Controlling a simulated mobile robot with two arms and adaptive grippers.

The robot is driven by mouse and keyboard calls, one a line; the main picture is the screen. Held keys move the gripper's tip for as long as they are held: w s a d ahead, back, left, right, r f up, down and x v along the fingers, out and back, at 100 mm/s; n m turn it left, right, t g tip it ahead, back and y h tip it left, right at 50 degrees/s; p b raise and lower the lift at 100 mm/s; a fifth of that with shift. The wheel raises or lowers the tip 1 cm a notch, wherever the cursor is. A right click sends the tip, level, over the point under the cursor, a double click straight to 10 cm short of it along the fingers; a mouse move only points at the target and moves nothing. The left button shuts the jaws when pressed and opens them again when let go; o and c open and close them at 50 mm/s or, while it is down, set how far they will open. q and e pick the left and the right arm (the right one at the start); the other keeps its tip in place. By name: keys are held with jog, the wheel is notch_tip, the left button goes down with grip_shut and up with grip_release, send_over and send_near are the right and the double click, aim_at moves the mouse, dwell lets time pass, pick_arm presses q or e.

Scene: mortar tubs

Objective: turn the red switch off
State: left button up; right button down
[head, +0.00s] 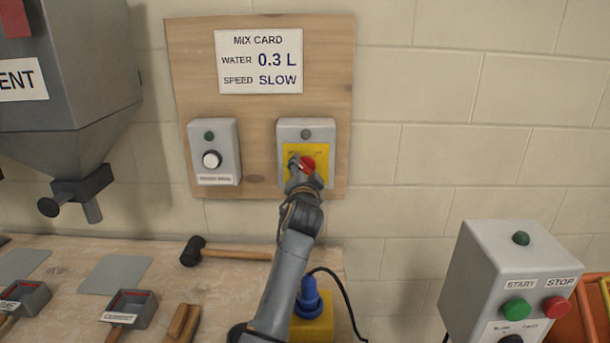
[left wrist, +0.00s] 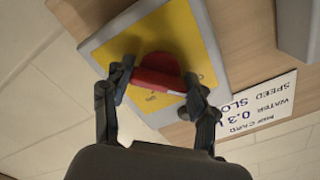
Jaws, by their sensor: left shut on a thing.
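The red switch (head: 307,164) is a round red knob on a yellow plate (head: 318,150) on the front of a grey box on the wooden board. In the left wrist view the red switch (left wrist: 158,70) shows as a red handle with a white mark on its edge. My left gripper (head: 301,163) reaches up to it from below and covers part of it. In the left wrist view my left gripper (left wrist: 158,82) has one finger on each side of the red handle and is shut on it. My right gripper is not in view.
A second grey box (head: 213,152) with a black-and-white knob is mounted to the left. A mix card (head: 259,62) hangs above. A mallet (head: 228,252) lies on the bench below. A grey start/stop box (head: 512,280) stands at the lower right.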

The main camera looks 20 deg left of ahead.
pick_arm(q)
jog(key=shift+f, duration=0.1)
dwell(0.3)
jog(key=o, duration=1.2)
jog(key=shift+c, duration=0.2)
jog(key=v, duration=0.7)
jog(key=shift+s, duration=0.3)
jog(key=shift+d, duration=0.1)
